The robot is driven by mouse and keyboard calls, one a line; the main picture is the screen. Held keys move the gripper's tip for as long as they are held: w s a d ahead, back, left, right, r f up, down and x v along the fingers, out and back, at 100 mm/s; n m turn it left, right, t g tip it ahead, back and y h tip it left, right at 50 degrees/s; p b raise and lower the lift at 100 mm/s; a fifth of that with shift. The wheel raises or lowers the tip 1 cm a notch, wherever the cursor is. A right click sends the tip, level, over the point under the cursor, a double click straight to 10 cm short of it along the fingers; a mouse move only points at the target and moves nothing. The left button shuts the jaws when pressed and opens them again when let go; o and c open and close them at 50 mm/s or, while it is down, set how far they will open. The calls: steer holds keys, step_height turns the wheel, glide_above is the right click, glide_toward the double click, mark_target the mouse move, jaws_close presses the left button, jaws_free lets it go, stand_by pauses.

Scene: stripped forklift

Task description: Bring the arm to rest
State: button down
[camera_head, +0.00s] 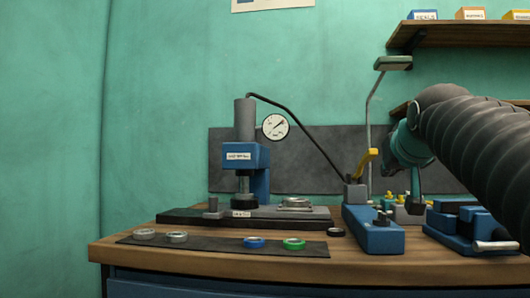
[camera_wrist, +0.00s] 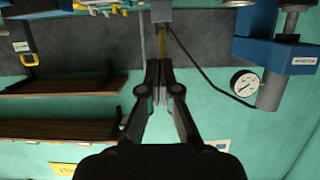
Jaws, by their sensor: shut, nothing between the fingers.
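My gripper (camera_wrist: 158,68) shows in the wrist view with its two dark fingers pressed together and nothing between them. It points toward the bench and wall, and that view is upside down. In the head view my arm (camera_head: 478,140) reaches in from the right edge, above the right part of the workbench. Its ribbed dark sleeve hides part of the wall and shelf, and I cannot make out the fingertips there.
The wooden workbench (camera_head: 190,270) carries a blue press (camera_head: 240,156), a pressure gauge (camera_head: 275,126), a blue hand pump (camera_head: 372,232) with a yellow lever, and a blue vise (camera_head: 462,222). Several rings lie on a dark mat (camera_head: 205,245). A shelf (camera_head: 465,34) holds small boxes.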

steer(key=s+a+f+g+p, duration=0.1)
steer(key=s+f+g+p, duration=0.1)
steer(key=s+f, duration=0.6)
steer(key=s+a+f+g+p, duration=0.2)
steer(key=s+f+g, duration=0.2)
steer(key=s+f, duration=0.5)
steer(key=s+a+f+n+g+y+p, duration=0.1)
steer(key=s+f, duration=0.7)
steer(key=f, duration=1.3)
steer(key=shift+s+a+g+p, duration=0.35)
steer(key=shift+g+p, duration=0.4)
steer(key=shift+g, duration=0.15)
steer(key=c, duration=1.9)
jaws_free()
